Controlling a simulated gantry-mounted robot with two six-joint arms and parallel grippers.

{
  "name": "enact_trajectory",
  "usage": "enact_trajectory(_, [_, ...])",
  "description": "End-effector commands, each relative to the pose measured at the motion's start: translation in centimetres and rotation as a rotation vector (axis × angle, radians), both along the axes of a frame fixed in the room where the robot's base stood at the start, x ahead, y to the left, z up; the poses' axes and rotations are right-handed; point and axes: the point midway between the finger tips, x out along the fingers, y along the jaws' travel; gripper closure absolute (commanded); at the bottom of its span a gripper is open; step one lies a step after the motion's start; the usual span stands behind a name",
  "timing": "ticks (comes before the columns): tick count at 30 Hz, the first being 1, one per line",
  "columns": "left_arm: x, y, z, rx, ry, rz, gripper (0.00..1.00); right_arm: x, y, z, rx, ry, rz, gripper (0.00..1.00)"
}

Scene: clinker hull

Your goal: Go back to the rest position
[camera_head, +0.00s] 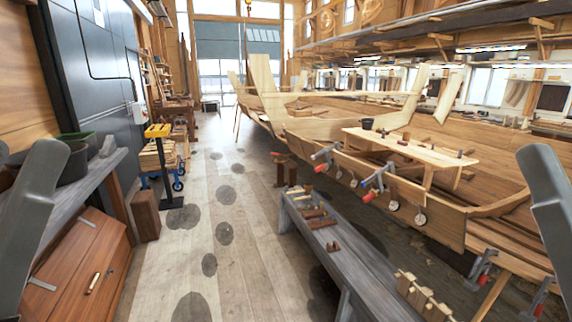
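A grey link of my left arm (27,225) rises along the left edge. A grey link of my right arm (553,215) rises along the right edge. Both show only in part, cut off by the frame. I see no gripper fingers on either side, so neither gripper is in view. Nothing held by either arm shows.
A wooden clinker hull (440,202) with clamps fills the right. A grey bench (345,250) with small tools and wooden blocks stands before it. A grey shelf (75,190) with dark pots is at left. A yellow-topped stand (158,131) stands beyond. The plank floor (190,255) between is open.

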Motion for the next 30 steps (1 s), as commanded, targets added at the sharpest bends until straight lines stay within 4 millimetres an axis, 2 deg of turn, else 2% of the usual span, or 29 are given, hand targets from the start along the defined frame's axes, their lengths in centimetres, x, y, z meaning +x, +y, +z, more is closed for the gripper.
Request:
enact_trajectory(1, [-0.1,0.0,5.1,-0.002,-0.005,-0.001,0.48,-0.2,0.0,5.2,0.001,-0.009,0.0,0.5])
enact_trajectory(5, [-0.1,0.1,10.5,-0.003,-0.004,-0.002,0.48,-0.2,0.0,10.7,0.001,-0.01,0.0,0.5])
enact_trajectory(18, [0.0,0.1,31.4,-0.004,-0.004,-0.002,0.48,-0.2,0.0,31.6,0.001,-0.009,0.0,0.5])
enact_trajectory(21, [0.0,0.1,34.7,-0.004,-0.003,-0.002,0.48,-0.2,0.0,35.0,0.001,-0.01,0.0,0.5])
enact_trajectory(24, [0.0,0.1,36.5,-0.004,-0.003,-0.002,0.48,-0.2,0.0,36.8,0.001,-0.009,0.0,0.5])
enact_trajectory(30, [0.0,0.1,36.8,-0.004,-0.003,-0.002,0.48,-0.2,0.0,37.0,0.001,-0.009,0.0,0.5])
